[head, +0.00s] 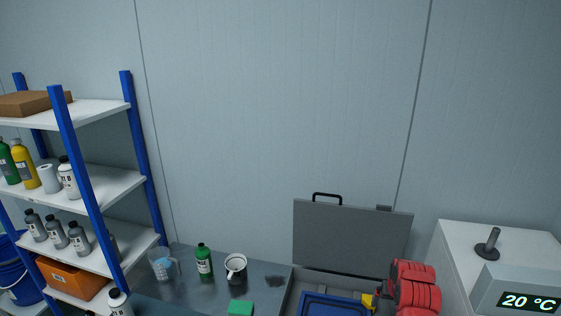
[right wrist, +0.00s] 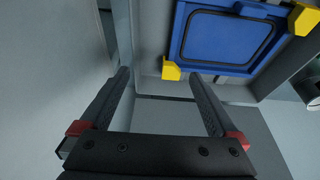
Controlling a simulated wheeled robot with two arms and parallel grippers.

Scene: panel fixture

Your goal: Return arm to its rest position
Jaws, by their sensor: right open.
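My right gripper (right wrist: 160,76) is open, with its two dark fingers spread and nothing between them in the right wrist view. In the head view the red and dark parts of my right arm (head: 414,290) show at the lower right, beside the open grey case. A blue framed panel (right wrist: 222,41) with yellow corners lies beyond the fingertips in the right wrist view, apart from them. Its blue rim also shows in the case in the head view (head: 335,297), cut off by the lower edge. My left gripper is not in view.
The case's grey lid (head: 352,238) stands upright. A white cabinet (head: 470,240) with a 20 °C display is to the right. A mug (head: 236,268), green bottle (head: 204,263), clear jug (head: 164,267) and green block (head: 241,307) stand on the bench. A blue-post shelf (head: 105,184) is left.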

